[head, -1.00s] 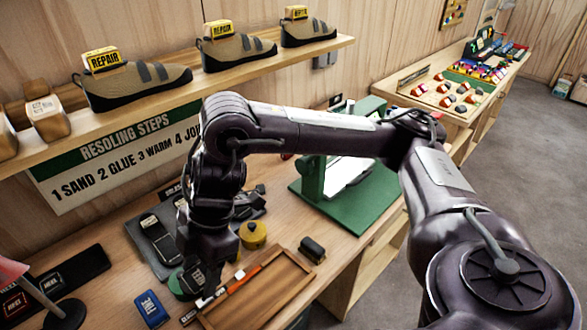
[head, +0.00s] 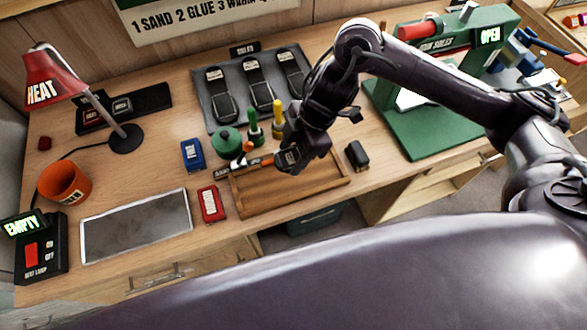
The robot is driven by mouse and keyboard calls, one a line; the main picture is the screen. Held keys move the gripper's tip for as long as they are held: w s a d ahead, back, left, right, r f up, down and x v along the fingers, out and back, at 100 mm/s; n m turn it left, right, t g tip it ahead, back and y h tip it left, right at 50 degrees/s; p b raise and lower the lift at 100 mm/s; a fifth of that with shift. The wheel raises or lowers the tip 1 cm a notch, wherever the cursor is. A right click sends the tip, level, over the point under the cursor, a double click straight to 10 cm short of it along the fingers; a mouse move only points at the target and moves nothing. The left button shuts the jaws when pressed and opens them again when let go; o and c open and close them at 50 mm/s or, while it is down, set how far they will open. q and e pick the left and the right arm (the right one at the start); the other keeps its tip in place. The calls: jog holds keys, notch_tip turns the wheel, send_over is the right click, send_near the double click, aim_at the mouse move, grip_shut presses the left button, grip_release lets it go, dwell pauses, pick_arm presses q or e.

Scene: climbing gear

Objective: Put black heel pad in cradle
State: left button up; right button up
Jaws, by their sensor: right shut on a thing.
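My right gripper (head: 289,160) is shut on a small dark block with a pale label, which looks like the black heel pad (head: 287,156). The gripper points down above the back edge of the wooden tray (head: 255,204), and the fingers and wrist hide part of the pad. A black rack (head: 158,97) at the back left holds two dark, labelled heel pads (head: 93,114) and has bare room at its right end. I cannot tell for sure which thing is the cradle. My left gripper is out of view.
A green press (head: 440,143) marked OPEN stands at the right. A grey mat with shoe soles (head: 206,92) lies behind the bottles and green tin (head: 227,141). A black block (head: 357,155) is right of the tray. The red lamp (head: 54,82) and grey plate (head: 135,225) are left.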

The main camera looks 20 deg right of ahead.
aim_at(296, 156)
notch_tip(296, 156, down, 3)
jog(key=shift+f, duration=0.2)
notch_tip(296, 156, down, 4)
jog(key=shift+f+p, duration=0.1)
jog(key=shift+p, duration=0.25)
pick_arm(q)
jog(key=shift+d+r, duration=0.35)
pick_arm(e)
jog(key=shift+f, duration=0.1)
jog(key=shift+f, duration=0.2)
jog(key=o, duration=0.7)
jog(key=shift+r, duration=0.1)
